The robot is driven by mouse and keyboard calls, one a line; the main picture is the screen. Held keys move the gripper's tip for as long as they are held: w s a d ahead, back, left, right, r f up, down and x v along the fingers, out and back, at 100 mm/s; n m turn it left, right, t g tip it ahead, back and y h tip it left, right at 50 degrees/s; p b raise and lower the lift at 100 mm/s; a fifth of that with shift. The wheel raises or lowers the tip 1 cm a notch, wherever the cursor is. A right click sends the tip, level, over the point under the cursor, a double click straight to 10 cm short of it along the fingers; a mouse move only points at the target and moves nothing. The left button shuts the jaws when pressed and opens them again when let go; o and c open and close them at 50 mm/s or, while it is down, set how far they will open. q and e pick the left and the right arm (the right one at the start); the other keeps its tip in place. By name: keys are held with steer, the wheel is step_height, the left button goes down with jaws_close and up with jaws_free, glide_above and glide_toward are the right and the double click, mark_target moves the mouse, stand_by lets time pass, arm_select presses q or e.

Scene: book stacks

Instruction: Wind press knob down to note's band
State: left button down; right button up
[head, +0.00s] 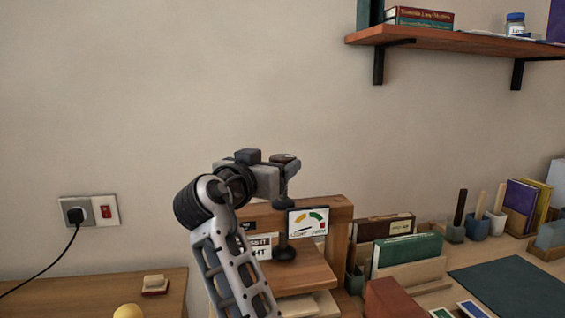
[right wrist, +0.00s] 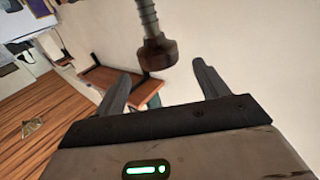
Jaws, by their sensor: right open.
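The wooden press (head: 341,211) stands against the wall, with a dark vertical spindle (head: 283,222) and a black round foot. My right gripper (head: 284,174) is open at the top of the press, by a dark brown round knob (head: 286,158). In the right wrist view the knob (right wrist: 157,51) on its ribbed screw shows just beyond the open fingertips, not gripped. My left gripper is out of view.
A wall shelf (head: 440,39) with books and a jar is at upper right. Book holders (head: 407,255), pots and a dark mat (head: 515,287) fill the right bench. A wooden stamp-like block (head: 154,285) lies at left, below a wall socket (head: 88,211). The wall above the press is clear.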

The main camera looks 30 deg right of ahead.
steer(key=b+v, duration=0.1)
steer(key=v, duration=0.7)
steer(key=shift+s+a, duration=0.15)
steer(key=shift+a, duration=0.05)
